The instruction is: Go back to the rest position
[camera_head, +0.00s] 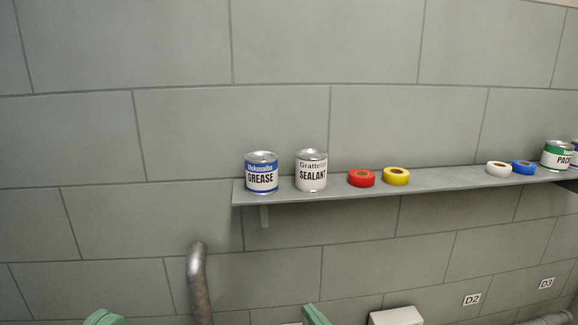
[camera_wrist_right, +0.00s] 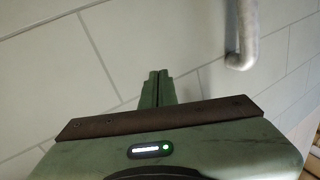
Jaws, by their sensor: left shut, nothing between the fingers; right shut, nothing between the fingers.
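My left gripper (camera_head: 103,317) shows only as a green piece at the bottom edge of the head view, and the rest of it is cut off. My right gripper (camera_head: 315,315) shows as a narrow green piece at the same edge, further right. In the right wrist view my right gripper (camera_wrist_right: 158,88) has its two green fingers together, with nothing between them. Both grippers are shut and empty. They appear below the shelf in the head view, apart from everything on it.
A grey wall shelf (camera_head: 400,184) holds a grease can (camera_head: 261,174), a sealant can (camera_head: 311,172), red tape (camera_head: 361,178), yellow tape (camera_head: 396,176), white tape (camera_head: 498,169), blue tape (camera_head: 523,167) and a green-labelled can (camera_head: 556,155). A metal pipe (camera_head: 198,280) rises below the shelf.

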